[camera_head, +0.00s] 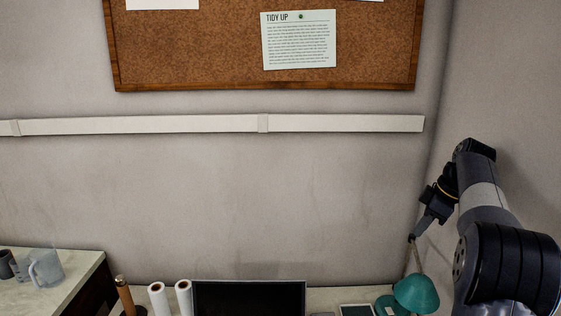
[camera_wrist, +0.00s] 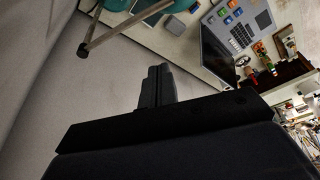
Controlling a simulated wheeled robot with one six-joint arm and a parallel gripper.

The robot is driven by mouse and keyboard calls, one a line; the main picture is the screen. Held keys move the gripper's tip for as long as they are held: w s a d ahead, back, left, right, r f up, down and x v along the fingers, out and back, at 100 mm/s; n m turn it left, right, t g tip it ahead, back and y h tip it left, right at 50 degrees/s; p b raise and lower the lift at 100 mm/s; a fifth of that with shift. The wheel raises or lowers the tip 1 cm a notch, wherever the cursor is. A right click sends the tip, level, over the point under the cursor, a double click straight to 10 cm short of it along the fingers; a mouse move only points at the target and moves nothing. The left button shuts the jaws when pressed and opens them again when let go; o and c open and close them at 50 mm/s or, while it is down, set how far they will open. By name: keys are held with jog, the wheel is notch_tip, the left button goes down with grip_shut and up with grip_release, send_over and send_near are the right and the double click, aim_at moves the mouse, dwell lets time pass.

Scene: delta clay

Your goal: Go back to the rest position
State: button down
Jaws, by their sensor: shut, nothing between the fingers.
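My gripper (camera_wrist: 156,86) shows in the wrist view as dark fingers pressed together, with nothing between them. In the head view my gripper (camera_head: 417,229) is at the right, at the end of my raised arm. It points down and left, near the wall corner. It appears above the teal lamp (camera_head: 416,293); I cannot tell the gap between it and the lamp's arm. In the wrist view the lamp's arm (camera_wrist: 120,28) crosses at the upper left, close to the fingers in the picture.
A desk (camera_head: 324,296) along the wall holds a dark monitor (camera_head: 248,299) and white rolls (camera_head: 159,298). A counter at the left holds a clear jug (camera_head: 47,268). A cork board (camera_head: 190,45) and a white rail (camera_head: 190,125) are on the wall. The wall's middle is clear.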

aim_at(416, 254)
notch_tip(416, 254, down, 9)
jog(key=shift+r, duration=0.1)
jog(key=shift+s+d, duration=0.15)
jog(key=shift+d, duration=0.25)
